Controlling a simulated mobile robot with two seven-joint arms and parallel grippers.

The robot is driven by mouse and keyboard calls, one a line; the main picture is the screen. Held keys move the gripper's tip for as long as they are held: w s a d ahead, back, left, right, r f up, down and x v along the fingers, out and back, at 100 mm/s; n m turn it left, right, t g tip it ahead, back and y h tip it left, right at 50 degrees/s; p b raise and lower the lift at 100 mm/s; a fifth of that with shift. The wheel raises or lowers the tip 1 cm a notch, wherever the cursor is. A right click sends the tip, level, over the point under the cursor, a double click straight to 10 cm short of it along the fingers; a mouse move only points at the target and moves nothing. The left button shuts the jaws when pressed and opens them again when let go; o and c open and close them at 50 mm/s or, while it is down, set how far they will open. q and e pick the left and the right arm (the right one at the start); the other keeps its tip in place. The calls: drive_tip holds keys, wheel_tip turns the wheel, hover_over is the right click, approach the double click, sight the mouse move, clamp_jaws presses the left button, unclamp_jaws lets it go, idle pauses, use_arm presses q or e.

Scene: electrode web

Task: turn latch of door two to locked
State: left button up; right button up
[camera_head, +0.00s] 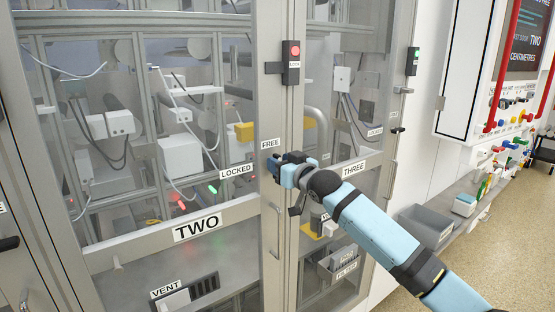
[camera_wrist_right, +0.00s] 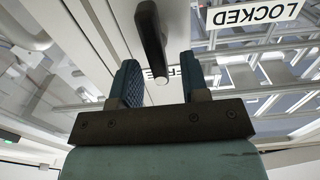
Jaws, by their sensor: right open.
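Door two is a framed glass door with a TWO label (camera_head: 198,227) on its crossbar. Its LOCKED label (camera_head: 237,171) and FREE label (camera_head: 271,143) are by the door's right edge. My right gripper (camera_head: 281,165) is at that edge, just below FREE, and hides the latch in the head view. In the right wrist view the latch (camera_wrist_right: 152,38) is a dark bar whose end reaches the gap between my open fingers (camera_wrist_right: 160,82). The fingers stand apart from it on both sides. LOCKED is upside down at upper right there, and FREE is partly covered. My left gripper is out of view.
A dark box with a red light (camera_head: 291,50) is on the frame above. Door three, with its THREE label (camera_head: 354,169), is to the right, behind my right arm. A grey bin (camera_head: 426,228) is on a low shelf farther right. Open floor lies at lower right.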

drive_tip(key=shift+x, duration=0.85)
drive_tip(key=shift+c, duration=0.2)
drive_tip(key=c, duration=0.7)
